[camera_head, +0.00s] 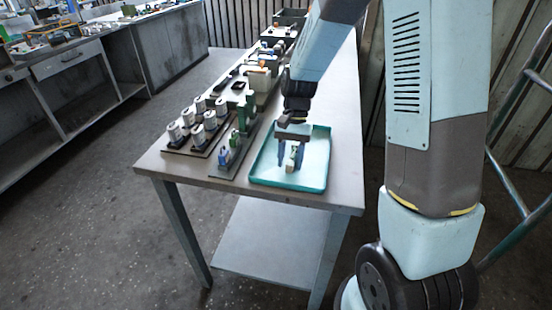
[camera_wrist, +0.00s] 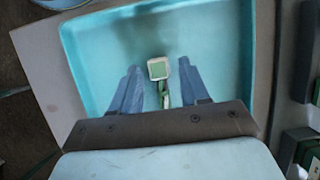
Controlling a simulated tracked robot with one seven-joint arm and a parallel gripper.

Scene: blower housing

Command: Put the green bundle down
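The green bundle (camera_wrist: 158,68) has a pale, squarish end with a green middle. It is between the two blue fingers of my gripper (camera_wrist: 158,88) in the wrist view, with gaps on both sides of it. My gripper (camera_head: 291,158) points down over the turquoise tray (camera_head: 315,172) in the head view, its fingers apart. The bundle (camera_head: 291,160) shows small and pale between them, low over or on the tray floor; I cannot tell if its base touches. The tray also fills most of the wrist view (camera_wrist: 220,50).
Left of the tray on the table (camera_head: 336,195) are a dark board with several grey cylinders (camera_head: 197,125) and a narrow board with blue-and-white parts (camera_head: 230,150). A green fixture (camera_head: 250,108) stands behind them. The tray is otherwise bare.

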